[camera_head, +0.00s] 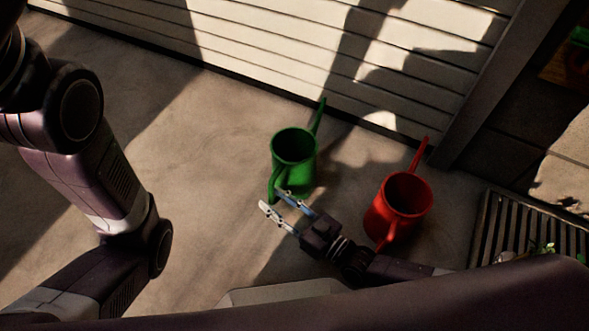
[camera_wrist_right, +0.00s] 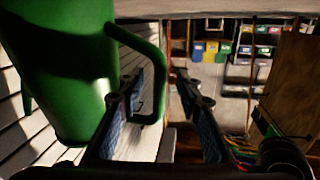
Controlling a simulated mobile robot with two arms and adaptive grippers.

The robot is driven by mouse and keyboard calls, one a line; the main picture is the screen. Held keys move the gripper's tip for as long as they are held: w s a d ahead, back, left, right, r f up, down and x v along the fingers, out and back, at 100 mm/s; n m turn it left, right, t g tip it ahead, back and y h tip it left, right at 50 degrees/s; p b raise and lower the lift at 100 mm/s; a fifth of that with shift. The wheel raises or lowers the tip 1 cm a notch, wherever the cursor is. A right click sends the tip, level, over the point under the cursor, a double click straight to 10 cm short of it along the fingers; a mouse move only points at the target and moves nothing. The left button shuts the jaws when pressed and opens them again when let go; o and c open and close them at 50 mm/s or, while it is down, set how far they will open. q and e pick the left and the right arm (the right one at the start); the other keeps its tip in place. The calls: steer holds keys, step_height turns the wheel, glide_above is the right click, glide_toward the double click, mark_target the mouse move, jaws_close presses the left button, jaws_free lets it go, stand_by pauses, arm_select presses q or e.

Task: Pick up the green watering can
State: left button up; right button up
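The green watering can (camera_head: 293,148) stands upright on the concrete floor, its spout pointing toward the white slatted wall and its handle toward me. My right gripper (camera_head: 272,198) is at the handle side of the can with its two fingers apart. In the right wrist view the can's body (camera_wrist_right: 62,70) fills the left side. Its loop handle (camera_wrist_right: 158,65) shows in the gap between the open fingers of the right gripper (camera_wrist_right: 160,78); I cannot tell whether they touch it. My left arm shows at the left of the head view, but its gripper does not.
A red watering can (camera_head: 405,195) stands on the floor to the right, close to my right forearm. A slatted grate (camera_head: 513,228) lies at far right. The white slatted wall (camera_head: 290,45) is behind the cans. Floor left of the green can is clear.

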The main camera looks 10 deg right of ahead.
steer(key=shift+w, duration=0.1)
steer(key=shift+c, duration=0.3)
jaws_close()
steer(key=shift+r, duration=0.15)
steer(key=shift+r, duration=0.1)
